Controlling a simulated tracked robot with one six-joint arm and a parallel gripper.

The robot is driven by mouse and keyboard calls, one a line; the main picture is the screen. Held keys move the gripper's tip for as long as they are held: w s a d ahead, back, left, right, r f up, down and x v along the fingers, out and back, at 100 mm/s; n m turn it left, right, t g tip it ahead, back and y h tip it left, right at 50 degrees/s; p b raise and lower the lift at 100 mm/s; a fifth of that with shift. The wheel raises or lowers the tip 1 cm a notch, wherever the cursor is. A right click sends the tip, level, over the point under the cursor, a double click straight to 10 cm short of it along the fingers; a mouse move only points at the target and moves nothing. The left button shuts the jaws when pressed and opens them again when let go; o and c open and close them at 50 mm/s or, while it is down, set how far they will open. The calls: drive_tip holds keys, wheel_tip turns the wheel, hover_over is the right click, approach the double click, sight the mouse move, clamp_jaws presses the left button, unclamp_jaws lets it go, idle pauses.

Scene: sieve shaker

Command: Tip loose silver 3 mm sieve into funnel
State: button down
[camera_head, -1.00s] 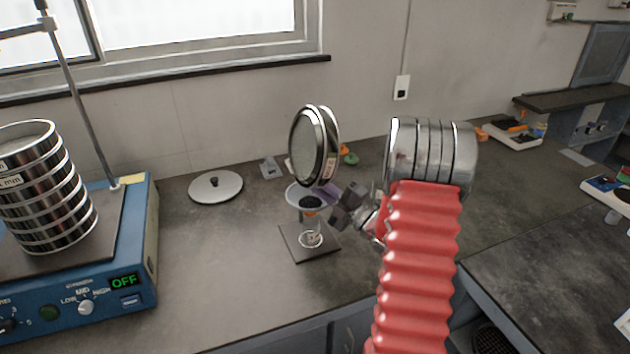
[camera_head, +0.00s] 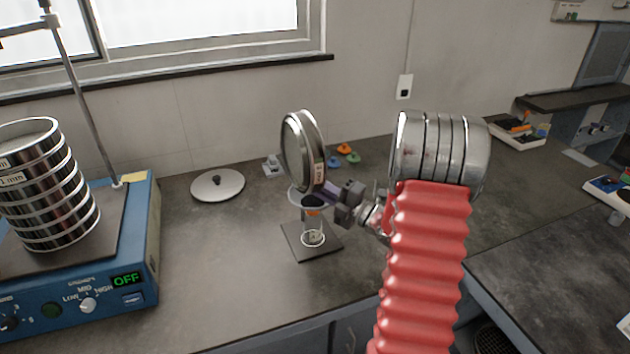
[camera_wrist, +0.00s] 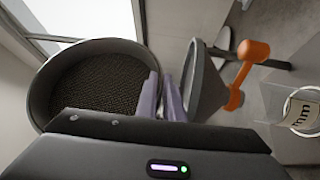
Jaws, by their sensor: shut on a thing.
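The silver sieve (camera_head: 309,150) stands on edge in the head view, above the funnel. My gripper (camera_head: 328,188) is shut on its lower right rim. In the wrist view, the lilac fingers (camera_wrist: 163,98) are at the rim of the sieve (camera_wrist: 133,55), whose woven mesh faces the camera; I see no clear heap on it.
A stack of sieves (camera_head: 45,190) stands on the blue shaker (camera_head: 120,285) at left, its display reading OFF. A round lid (camera_head: 217,184) lies on the bench. Small coloured objects (camera_head: 345,152) lie behind the funnel. The front bench between shaker and funnel is clear.

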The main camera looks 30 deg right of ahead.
drive_tip(key=shift+d+f+n, duration=0.1)
drive_tip(key=shift+d+n, duration=0.15)
drive_tip(key=shift+n, duration=0.25)
drive_tip(key=shift+d+r+n+g, duration=0.1)
drive_tip(key=shift+r+n+g, duration=0.4)
drive_tip(key=shift+r, duration=0.05)
drive_tip(key=shift+r+n+g+h, duration=0.3)
drive_tip(key=shift+n+g, duration=0.1)
drive_tip(key=shift+n, duration=0.35)
drive_tip(key=shift+r+n+g+h, duration=0.2)
drive_tip(key=shift+r+n+g, duration=0.15)
drive_tip(key=shift+n, duration=0.4)
drive_tip(key=shift+r+n+g+h, duration=0.45)
drive_tip(key=shift+n, duration=0.35)
drive_tip(key=shift+r+n+g+h, duration=0.4)
drive_tip(key=shift+n+h, duration=0.05)
drive_tip(key=shift+n, duration=0.35)
